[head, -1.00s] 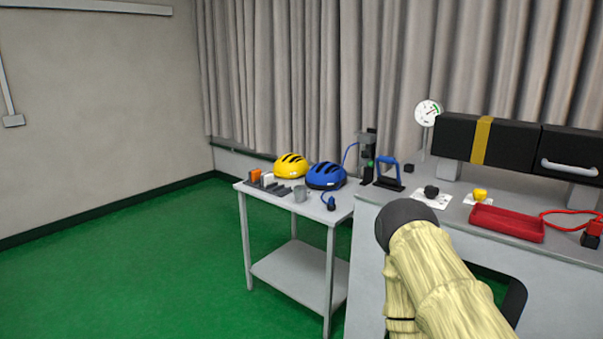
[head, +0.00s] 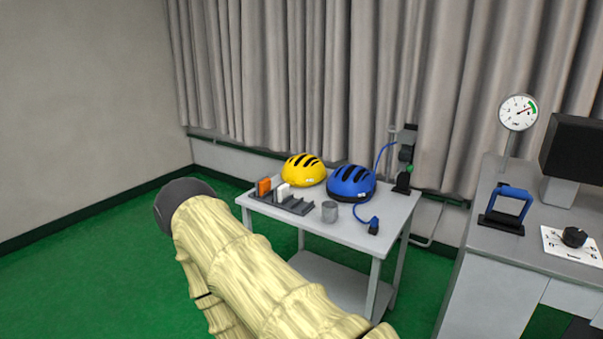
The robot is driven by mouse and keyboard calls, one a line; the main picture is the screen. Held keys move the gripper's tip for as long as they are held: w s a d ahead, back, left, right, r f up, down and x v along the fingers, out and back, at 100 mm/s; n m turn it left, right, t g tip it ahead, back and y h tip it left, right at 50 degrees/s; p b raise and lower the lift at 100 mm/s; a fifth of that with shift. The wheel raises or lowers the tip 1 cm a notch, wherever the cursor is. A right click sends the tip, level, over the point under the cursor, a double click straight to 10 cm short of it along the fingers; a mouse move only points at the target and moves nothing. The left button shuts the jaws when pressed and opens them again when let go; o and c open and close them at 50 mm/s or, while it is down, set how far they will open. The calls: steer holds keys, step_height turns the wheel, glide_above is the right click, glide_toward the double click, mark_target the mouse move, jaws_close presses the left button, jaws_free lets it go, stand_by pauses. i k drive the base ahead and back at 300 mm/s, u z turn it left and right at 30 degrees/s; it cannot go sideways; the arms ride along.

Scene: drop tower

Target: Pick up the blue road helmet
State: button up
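The blue road helmet (head: 351,181) sits on the small grey side table (head: 362,235), with dark vents on its top. A yellow helmet (head: 303,170) stands just to its left, close beside it. My arm, in a pale ribbed cover, reaches up from the bottom of the head view and ends in a dark rounded part left of the table. My gripper's fingers do not show. The arm is well apart from the blue helmet, which is in plain sight.
A black stand (head: 405,165) is at the back right. A workbench (head: 520,247) with a dial gauge (head: 518,112) is to the right. Green floor is clear at left.

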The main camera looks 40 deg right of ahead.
mark_target(351, 179)
steer(key=z, duration=0.25)
steer(key=i, duration=1.5)
steer(key=z, duration=0.75)
